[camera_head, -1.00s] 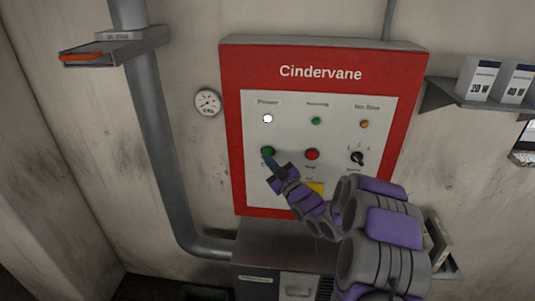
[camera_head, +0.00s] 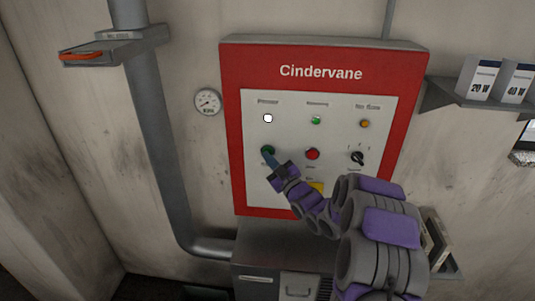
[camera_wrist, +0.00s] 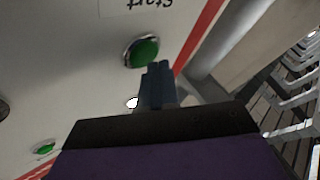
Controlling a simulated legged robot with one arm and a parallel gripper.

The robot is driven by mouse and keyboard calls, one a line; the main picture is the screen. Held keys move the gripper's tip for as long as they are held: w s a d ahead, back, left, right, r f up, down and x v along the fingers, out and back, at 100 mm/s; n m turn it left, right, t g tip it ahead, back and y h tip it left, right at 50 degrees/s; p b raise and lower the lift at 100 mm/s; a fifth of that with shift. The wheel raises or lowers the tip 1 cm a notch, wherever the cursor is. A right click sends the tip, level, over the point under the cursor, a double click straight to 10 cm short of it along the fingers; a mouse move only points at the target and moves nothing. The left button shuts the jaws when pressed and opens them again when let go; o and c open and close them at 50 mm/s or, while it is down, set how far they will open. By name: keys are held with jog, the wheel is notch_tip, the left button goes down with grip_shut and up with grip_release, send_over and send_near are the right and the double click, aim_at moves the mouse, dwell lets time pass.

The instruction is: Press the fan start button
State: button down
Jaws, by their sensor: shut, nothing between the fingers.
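The red-framed Cindervane panel (camera_head: 235,150) hangs on the wall with a white face. The green start button (camera_head: 267,149) is at the lower left of its face. It is large in the wrist view (camera_wrist: 142,51), next to an upside-down "Start" label (camera_wrist: 150,4). My gripper (camera_head: 270,160) is shut and empty, its tips at the lower edge of the button. In the wrist view the fingertips (camera_wrist: 158,68) are beside the button; I cannot tell whether they touch it. The green lamp (camera_head: 316,120) in the top row looks lit, and the white lamp (camera_head: 268,118) is lit.
A red button (camera_head: 312,154) and a black rotary switch (camera_head: 357,158) sit right of the start button. An amber lamp (camera_head: 364,124) is above the switch. A grey pipe (camera_head: 160,140) and a gauge (camera_head: 207,102) are left of the panel; a shelf (camera_head: 450,95) with boxes is right.

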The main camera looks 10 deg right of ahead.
jog(key=shift+w+d, duration=0.15)
jog(key=shift+w, duration=0.2)
dwell(0.7)
jog(key=shift+s, duration=0.1)
dwell(0.4)
jog(key=shift+s+a+b, duration=0.3)
jog(key=shift+s+b, duration=0.25)
jog(key=shift+s, duration=0.15)
jog(key=s+b, duration=0.1)
jog(key=s+a, duration=0.1)
jog(key=s, duration=0.1)
jog(key=s+b, duration=0.1)
jog(key=shift+s+a+b, duration=0.3)
jog(key=shift+s+b, duration=0.05)
jog(key=shift+s, duration=0.05)
jog(key=shift+w, duration=0.1)
dwell(0.4)
